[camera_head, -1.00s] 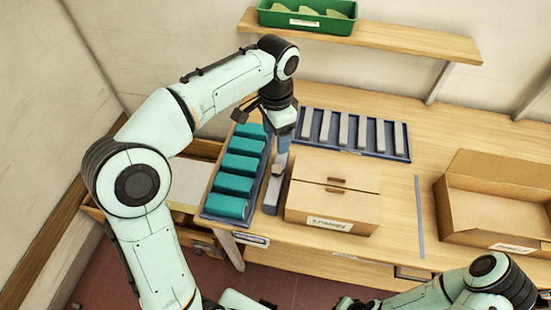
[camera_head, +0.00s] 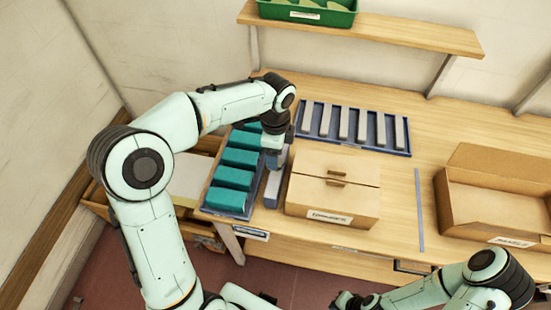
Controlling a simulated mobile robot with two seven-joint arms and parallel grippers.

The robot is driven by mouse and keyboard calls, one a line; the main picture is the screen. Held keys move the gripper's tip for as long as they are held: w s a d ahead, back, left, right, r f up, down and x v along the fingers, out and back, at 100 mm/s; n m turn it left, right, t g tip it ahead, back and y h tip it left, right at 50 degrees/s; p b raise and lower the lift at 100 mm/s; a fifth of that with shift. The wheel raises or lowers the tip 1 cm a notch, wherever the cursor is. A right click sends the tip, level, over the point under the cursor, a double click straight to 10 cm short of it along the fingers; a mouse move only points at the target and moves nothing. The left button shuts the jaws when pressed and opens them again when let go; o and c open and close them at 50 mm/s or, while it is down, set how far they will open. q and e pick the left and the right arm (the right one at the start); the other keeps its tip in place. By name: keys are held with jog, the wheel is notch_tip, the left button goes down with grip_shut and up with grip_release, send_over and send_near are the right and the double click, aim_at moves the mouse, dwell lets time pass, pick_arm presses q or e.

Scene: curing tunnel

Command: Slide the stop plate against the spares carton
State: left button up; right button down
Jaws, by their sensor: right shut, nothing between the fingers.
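A narrow blue-grey bar (camera_head: 271,193), which I take for the stop plate, lies between the tray of teal blocks and a closed cardboard carton. The closed carton (camera_head: 330,198), probably the spares carton, has a front label too small to read surely. A narrow gap shows between bar and carton at the front. My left gripper (camera_head: 276,158) is low over the bar's far part. Its fingers are largely hidden by the wrist, so I cannot tell their opening or any contact. My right gripper (camera_head: 345,300) is shut and empty at the bottom edge, away from the bar and carton.
A blue tray (camera_head: 222,214) of teal blocks (camera_head: 232,177) stands left of the bar. A blue rack (camera_head: 325,136) of grey bars lies behind the carton. An open box (camera_head: 492,220) stands right, beyond a blue strip (camera_head: 419,210). A green bin (camera_head: 308,14) sits on the shelf.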

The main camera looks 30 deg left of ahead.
aim_at(282, 163)
pick_arm(q)
jog(key=shift+f, duration=1.8)
grip_shut()
jog(key=shift+w+d+r, duration=0.15)
jog(key=shift+w+d, duration=0.1)
jog(key=shift+d, duration=0.6)
jog(key=shift+w+d, duration=0.15)
jog(key=shift+d, duration=0.25)
grip_release()
jog(key=shift+a, duration=0.1)
